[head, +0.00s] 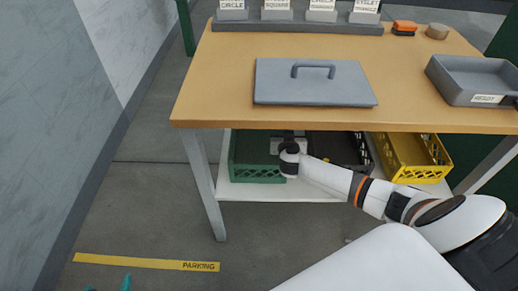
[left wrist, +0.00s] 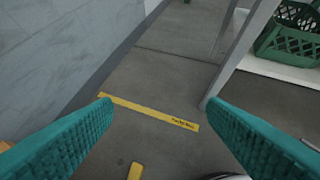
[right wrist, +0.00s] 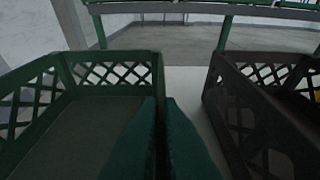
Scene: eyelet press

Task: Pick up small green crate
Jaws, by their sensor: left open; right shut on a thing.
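The small green crate (head: 256,172) sits on the white lower shelf under the table, at the shelf's left end. It also shows at the upper right of the left wrist view (left wrist: 287,44). In the right wrist view the crate (right wrist: 60,118) looks empty, with lattice walls. My right gripper (right wrist: 167,102) is shut on the crate's right side wall. In the head view the right wrist covers part of the crate and the fingers are hidden. My left gripper (left wrist: 158,102) is open and empty above the floor; its teal tips (head: 108,284) show at the head view's bottom left.
A dark crate (right wrist: 262,130) stands close to the right, then a yellow crate (head: 412,160). The tabletop (head: 210,80) overhangs the shelf; a table leg (head: 204,188) stands left. The floor in front, with a yellow parking strip (head: 140,262), is clear.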

